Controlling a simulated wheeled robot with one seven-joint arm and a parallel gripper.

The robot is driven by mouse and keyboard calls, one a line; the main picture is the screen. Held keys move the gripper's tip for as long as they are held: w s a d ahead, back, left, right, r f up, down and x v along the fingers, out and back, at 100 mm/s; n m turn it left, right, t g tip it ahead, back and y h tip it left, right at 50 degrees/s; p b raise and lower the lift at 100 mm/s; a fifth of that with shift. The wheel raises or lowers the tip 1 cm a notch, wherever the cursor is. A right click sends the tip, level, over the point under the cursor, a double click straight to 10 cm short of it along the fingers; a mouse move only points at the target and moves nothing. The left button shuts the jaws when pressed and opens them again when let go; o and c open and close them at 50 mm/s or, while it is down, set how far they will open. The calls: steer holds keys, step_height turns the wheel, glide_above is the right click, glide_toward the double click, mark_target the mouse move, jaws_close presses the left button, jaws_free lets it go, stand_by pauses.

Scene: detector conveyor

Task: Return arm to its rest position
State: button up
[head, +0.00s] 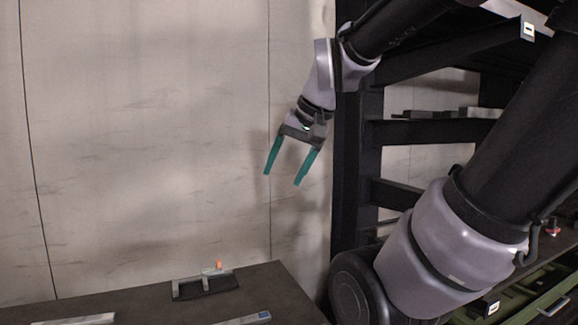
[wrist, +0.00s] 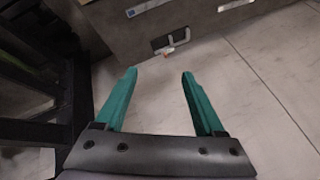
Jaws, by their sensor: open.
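My gripper (head: 285,178) hangs in the air with its two green fingers pointing down and apart. It is open and nothing shows between the fingers, also in the wrist view (wrist: 158,75). In the head view it is in front of the pale wall, above and to the right of a dark table (head: 262,285). My arm is bent, reaching up along the right side and back down to the gripper.
On the dark table stands a small grey bracket (head: 190,286) with an orange-tipped part (head: 218,266). Flat light bars lie near the table's front edge. A black metal frame (head: 352,185) rises just right of the gripper. The space before the pale wall (head: 150,150) is clear.

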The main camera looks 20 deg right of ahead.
steer(key=shift+s+r+t, duration=0.45)
steer(key=shift+s+t, duration=0.05)
steer(key=shift+s, duration=0.25)
